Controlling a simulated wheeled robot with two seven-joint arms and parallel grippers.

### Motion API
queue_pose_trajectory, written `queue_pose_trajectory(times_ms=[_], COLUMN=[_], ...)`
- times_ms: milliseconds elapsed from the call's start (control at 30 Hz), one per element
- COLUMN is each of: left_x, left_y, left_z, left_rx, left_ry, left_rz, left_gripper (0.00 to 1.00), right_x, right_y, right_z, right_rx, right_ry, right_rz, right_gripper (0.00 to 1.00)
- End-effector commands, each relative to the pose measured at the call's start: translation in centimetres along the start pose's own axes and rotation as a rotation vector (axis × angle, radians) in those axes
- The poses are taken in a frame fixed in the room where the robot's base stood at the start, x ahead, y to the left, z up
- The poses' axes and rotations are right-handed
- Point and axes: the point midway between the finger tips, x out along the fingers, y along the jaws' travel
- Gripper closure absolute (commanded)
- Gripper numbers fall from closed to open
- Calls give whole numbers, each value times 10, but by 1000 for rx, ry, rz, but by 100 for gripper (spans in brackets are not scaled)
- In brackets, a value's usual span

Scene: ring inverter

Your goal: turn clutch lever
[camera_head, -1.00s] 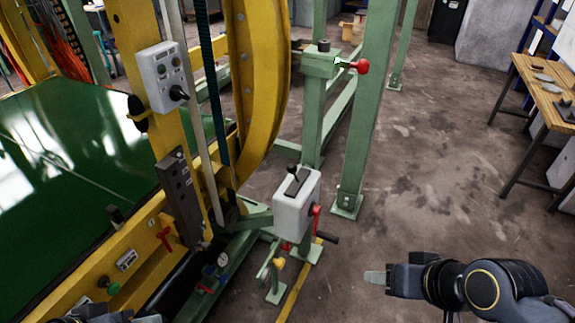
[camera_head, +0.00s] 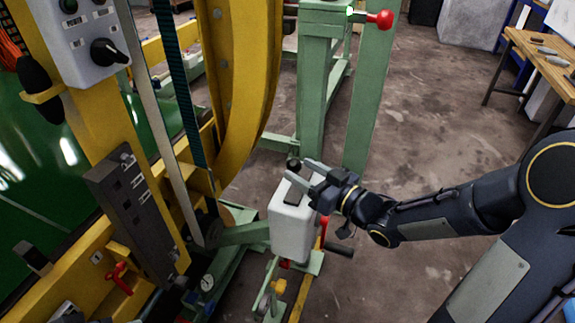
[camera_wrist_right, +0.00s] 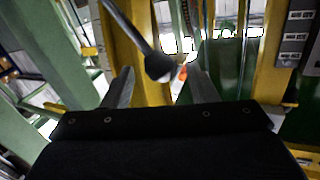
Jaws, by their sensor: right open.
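The lever that shows by my right gripper has a black knob (camera_head: 293,164) and stands on top of a pale grey box (camera_head: 291,228). I take it for the clutch lever. My right gripper (camera_head: 301,170) is open above the box, with its fingers around the knob's near side. In the right wrist view the dark ball knob (camera_wrist_right: 158,67) on its rod shows between the two open fingers (camera_wrist_right: 160,88). I cannot tell whether they touch it. A dark shape at the bottom left of the head view may be my left gripper (camera_head: 68,313); its jaws cannot be made out.
A red-knobbed handle (camera_head: 380,19) sits on a green post (camera_head: 312,95) behind. A red lever (camera_head: 323,232) is on the box's right side. A yellow frame (camera_head: 245,105) and a switch panel (camera_head: 85,45) stand left.

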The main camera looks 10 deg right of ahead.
Motion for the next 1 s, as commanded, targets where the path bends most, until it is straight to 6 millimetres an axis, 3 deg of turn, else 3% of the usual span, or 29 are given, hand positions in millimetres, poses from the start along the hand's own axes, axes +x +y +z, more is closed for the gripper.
queue_pose_trajectory(times_ms=[100, 300, 667, 1000], left_x=[1, 2, 2, 2], left_y=[0, -1, -1, -1], left_z=[0, 1, 1, 1], left_rx=[0, 0, 0, 0], left_ry=[0, 0, 0, 0], left_rz=[0, 0, 0, 0], left_gripper=[64, 64, 64, 64], right_x=[22, 47, 54, 54], right_y=[-1, 0, 0, 0], right_z=[0, 0, 0, 0], right_rx=[-1, -1, -2, -2], right_ry=[0, -1, -2, -2], right_rz=[-3, 0, 3, 3], right_gripper=[47, 47, 47, 89])
